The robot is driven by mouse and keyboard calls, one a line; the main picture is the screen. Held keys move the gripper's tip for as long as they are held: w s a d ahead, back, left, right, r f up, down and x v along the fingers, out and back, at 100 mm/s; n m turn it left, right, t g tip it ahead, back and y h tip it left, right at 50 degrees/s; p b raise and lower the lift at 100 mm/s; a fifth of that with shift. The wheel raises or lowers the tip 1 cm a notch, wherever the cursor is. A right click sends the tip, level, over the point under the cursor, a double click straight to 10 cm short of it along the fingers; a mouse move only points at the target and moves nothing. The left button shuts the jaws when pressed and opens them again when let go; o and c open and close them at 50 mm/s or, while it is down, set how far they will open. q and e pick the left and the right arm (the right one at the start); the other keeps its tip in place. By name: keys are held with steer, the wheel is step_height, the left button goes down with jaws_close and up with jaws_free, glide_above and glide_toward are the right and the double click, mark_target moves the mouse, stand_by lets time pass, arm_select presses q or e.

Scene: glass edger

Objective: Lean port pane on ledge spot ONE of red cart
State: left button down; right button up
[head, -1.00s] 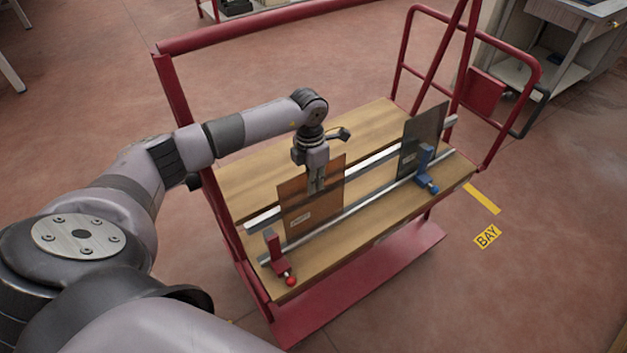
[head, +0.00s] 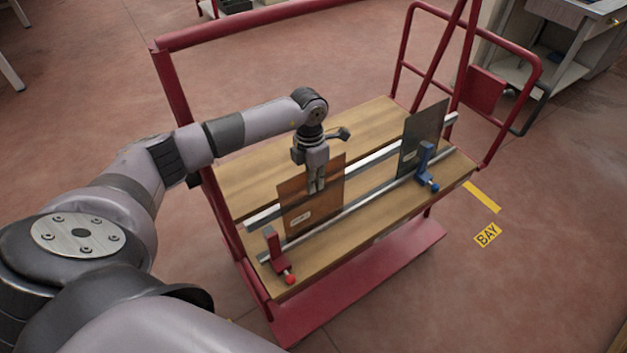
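A brown, see-through pane (head: 305,207) with a small white label stands on the wooden deck of the red cart (head: 245,188), between two metal rails, near the red clamp (head: 275,259). My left gripper (head: 317,187) points down at the pane's upper edge, its fingers over the pane's top part and close together. They look shut on it. A dark grey pane (head: 424,135) stands farther right on the same deck, beside the blue clamp (head: 428,168). Which pane is the port one I cannot tell. My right gripper is not in view.
The cart's red tube frame (head: 245,28) rises behind and at both ends of the deck. The deck between the two panes is clear. A yellow floor strip and BAY sign (head: 487,235) lie right of the cart. A grey workbench (head: 560,45) stands at the back right.

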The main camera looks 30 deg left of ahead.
arm_select(q)
steer(key=c, duration=1.7)
jaws_free()
steer(key=shift+f, duration=0.1)
